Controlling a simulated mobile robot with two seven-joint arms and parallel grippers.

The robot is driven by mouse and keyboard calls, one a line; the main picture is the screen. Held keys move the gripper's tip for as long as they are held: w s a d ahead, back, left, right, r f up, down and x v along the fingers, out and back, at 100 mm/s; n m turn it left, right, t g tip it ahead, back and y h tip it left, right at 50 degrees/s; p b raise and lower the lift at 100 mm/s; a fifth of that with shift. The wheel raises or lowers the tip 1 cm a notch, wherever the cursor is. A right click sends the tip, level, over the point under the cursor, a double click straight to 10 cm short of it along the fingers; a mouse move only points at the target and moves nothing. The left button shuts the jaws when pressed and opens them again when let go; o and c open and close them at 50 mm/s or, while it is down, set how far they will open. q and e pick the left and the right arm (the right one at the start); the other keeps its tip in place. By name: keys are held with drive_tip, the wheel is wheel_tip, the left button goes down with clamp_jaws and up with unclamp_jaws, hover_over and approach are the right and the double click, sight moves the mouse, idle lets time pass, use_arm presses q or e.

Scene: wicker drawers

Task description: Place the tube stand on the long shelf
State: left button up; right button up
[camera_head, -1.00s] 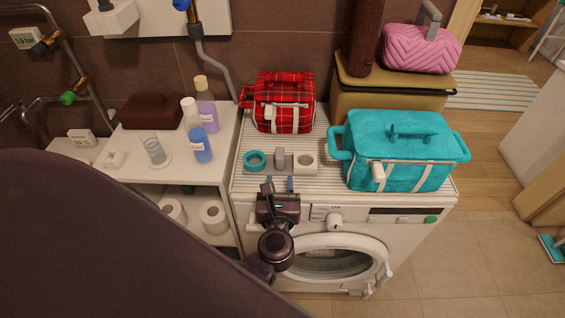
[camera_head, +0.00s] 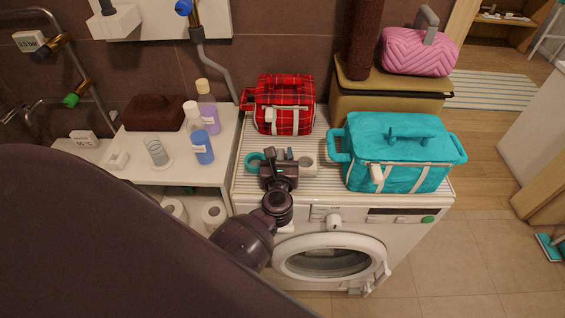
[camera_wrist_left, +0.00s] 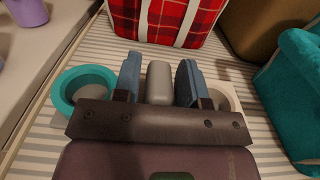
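The tube stand (camera_wrist_left: 223,98) lies on the ribbed top of the washing machine, with a teal ring (camera_wrist_left: 83,90) at its left, a grey upright post (camera_wrist_left: 159,83) in the middle and a white ring-shaped holder at its right. In the head view my left gripper covers much of it, but the teal ring (camera_head: 254,161) shows. My left gripper (camera_head: 283,154) is open, with one blue-grey finger on each side of the grey post and a gap on both sides in the left wrist view. My right gripper is in neither view.
A red plaid bag (camera_head: 286,104) stands behind the stand and a teal bag (camera_head: 397,152) to its right. A white shelf unit (camera_head: 185,176) on the left holds bottles, a glass and a brown box, with paper rolls below.

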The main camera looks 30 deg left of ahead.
use_arm(q)
drive_tip(key=shift+r, duration=0.1)
clamp_jaws()
